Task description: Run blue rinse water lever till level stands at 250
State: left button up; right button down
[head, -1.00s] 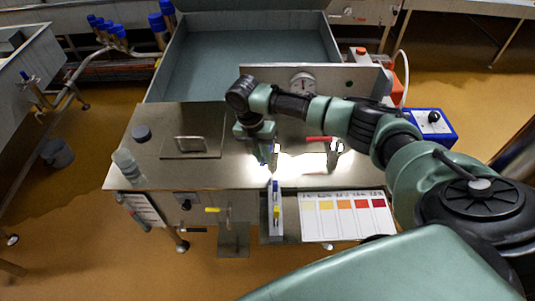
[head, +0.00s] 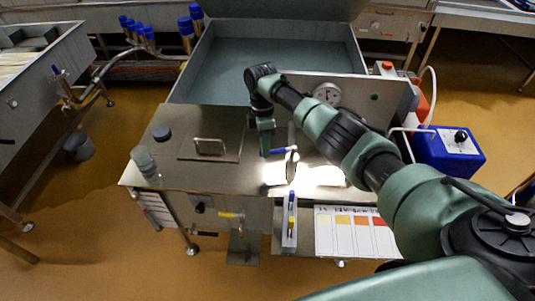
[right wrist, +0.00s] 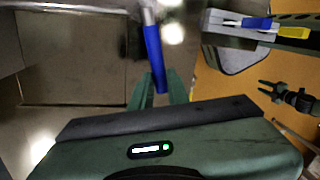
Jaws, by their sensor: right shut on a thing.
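The blue lever (head: 279,152) sticks out over the steel top near its front edge. It shows larger in the right wrist view (right wrist: 153,55), its blue grip running down between green fingers. My right gripper (head: 268,150) is at the lever's left side and shut on its blue grip; its fingers also show in the right wrist view (right wrist: 158,88). In that view my left gripper (right wrist: 266,89) is small at the right edge, its fingers apart and empty, over the floor. A round dial (head: 327,94) stands on the panel behind; its reading is too small to tell.
A large steel basin (head: 205,62) lies behind the panel. A colour chart (head: 347,232) and a marker holder (head: 289,238) hang at the front edge. A yellow lever (head: 230,214) is below the top. A blue box (head: 449,150) stands at right.

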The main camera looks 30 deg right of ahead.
pick_arm(q)
jog(key=shift+w+d+f+b, duration=0.15)
jog(key=shift+w+f+b, duration=0.25)
jog(key=shift+f, duration=0.1)
pick_arm(e)
jog(key=shift+w+d+r+m+y, duration=0.15)
jog(key=shift+w+d+m, duration=0.2)
jog(key=shift+w+m, duration=0.4)
jog(key=shift+w+d+f+m+y, duration=0.15)
jog(key=shift+w+d+m, duration=0.15)
jog(key=shift+w+m, duration=0.45)
jog(key=shift+s+r+m, duration=0.15)
jog(key=shift+s+m, duration=0.05)
jog(key=shift+m, duration=0.1)
jog(key=c, duration=1.4)
grip_release()
jog(key=shift+o, duration=0.2)
